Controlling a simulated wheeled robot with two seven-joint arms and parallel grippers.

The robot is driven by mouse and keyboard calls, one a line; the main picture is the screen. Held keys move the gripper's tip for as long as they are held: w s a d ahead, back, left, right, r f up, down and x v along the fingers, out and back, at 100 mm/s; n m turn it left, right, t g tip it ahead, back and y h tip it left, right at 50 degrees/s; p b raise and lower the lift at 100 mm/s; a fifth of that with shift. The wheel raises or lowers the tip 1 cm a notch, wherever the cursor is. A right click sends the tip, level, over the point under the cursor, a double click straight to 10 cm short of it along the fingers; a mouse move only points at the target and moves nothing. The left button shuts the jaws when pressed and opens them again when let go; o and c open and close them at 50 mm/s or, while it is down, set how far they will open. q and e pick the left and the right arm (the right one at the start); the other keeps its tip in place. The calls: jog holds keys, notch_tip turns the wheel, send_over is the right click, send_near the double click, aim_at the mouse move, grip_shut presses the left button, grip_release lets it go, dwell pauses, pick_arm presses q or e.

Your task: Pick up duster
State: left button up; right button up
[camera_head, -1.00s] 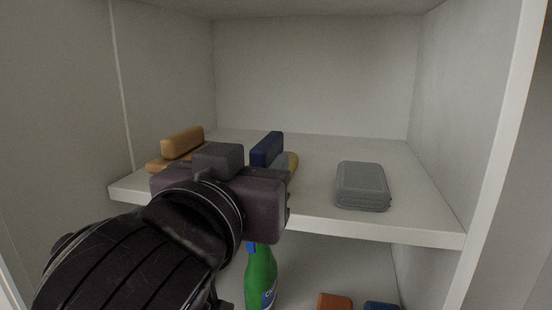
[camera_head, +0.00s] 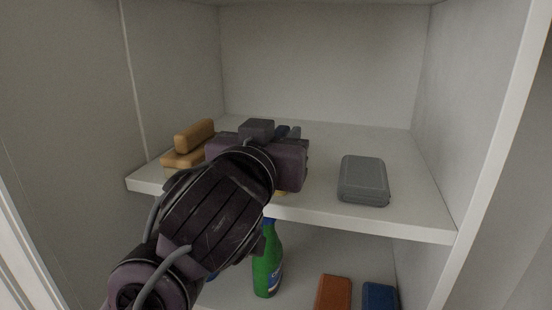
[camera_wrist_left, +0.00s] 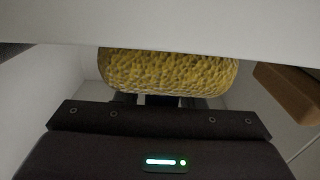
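The duster, a blue upright grip over a yellow pad, stands on the upper shelf, mostly hidden behind my left gripper in the head view; a bit of its blue top (camera_head: 282,131) shows. In the left wrist view its yellow, rough-textured pad (camera_wrist_left: 168,72) fills the upper middle, just ahead of the gripper. My left gripper (camera_head: 289,132) reaches over the shelf at the duster. Its fingers are mostly hidden behind its own body and the pad, so I cannot tell whether they are open or closed on the grip. My right gripper is not in view.
A tan two-part block (camera_head: 190,145) lies left of my gripper; it also shows in the left wrist view (camera_wrist_left: 288,92). A grey case (camera_head: 363,181) lies to the right. Below are a green bottle (camera_head: 267,262), an orange-brown item (camera_head: 333,293) and a blue item (camera_head: 380,296). The shelf edge (camera_head: 350,221) runs in front.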

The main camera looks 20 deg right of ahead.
pick_arm(q)
grip_shut()
jog(key=shift+r, duration=0.1)
notch_tip(320, 180, up, 8)
jog(key=p, duration=0.5)
jog(key=shift+s, duration=0.1)
jog(key=shift+r, duration=0.9)
